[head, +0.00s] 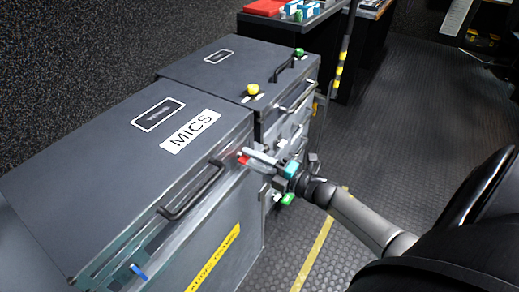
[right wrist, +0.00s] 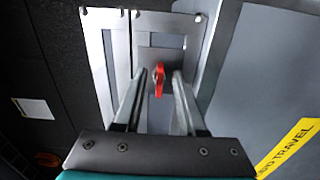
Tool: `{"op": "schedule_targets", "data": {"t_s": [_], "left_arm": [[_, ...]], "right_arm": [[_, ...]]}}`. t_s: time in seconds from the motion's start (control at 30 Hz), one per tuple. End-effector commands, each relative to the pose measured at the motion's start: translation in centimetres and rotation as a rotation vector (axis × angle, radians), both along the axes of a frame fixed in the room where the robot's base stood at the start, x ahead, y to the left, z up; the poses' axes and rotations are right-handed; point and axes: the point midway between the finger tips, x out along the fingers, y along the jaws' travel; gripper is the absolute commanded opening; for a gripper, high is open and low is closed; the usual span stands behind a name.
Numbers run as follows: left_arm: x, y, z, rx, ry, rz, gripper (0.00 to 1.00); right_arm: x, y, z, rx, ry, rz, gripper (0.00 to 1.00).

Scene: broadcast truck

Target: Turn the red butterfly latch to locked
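The red butterfly latch (right wrist: 159,78) sits on a metal plate (right wrist: 160,57) in the right wrist view, its wing roughly upright in that picture. My right gripper (right wrist: 160,80) is open, with one finger on each side of the latch and a visible gap on both sides. In the head view the red latch (head: 243,159) shows at the upper right front edge of the dark case marked MICS (head: 110,140), partly hidden by my right gripper (head: 258,157). My left gripper is not in view.
A second dark case (head: 205,68) stands behind, with a yellow knob (head: 252,89) and a green knob (head: 299,52). A black handle (head: 190,190) and a blue latch (head: 138,271) are on the MICS case. Clear ribbed floor (head: 400,130) lies to the right.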

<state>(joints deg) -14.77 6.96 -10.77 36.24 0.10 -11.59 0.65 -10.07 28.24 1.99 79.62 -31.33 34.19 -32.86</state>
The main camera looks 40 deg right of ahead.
Motion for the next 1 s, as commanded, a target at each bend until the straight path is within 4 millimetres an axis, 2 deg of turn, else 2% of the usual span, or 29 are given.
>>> {"op": "schedule_targets", "data": {"t_s": [0.17, 0.27, 0.7, 0.83, 1.0], "left_arm": [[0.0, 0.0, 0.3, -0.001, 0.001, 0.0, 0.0], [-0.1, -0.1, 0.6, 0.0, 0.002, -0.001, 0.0], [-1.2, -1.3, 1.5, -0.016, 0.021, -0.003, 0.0], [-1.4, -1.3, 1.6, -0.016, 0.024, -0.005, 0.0], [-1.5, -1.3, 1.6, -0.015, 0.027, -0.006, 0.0]], "right_arm": [[-1.3, -0.5, 0.0, 0.0, 0.002, 0.0, 0.4], [-2.9, -1.2, 0.0, 0.0, 0.004, -0.001, 0.4], [-11.4, -4.7, 0.0, 0.001, 0.004, -0.002, 0.4], [-13.0, -5.4, 0.0, -0.001, 0.002, -0.001, 0.4], [-14.0, -5.8, 0.0, 0.001, 0.0, 0.0, 0.4]]}}
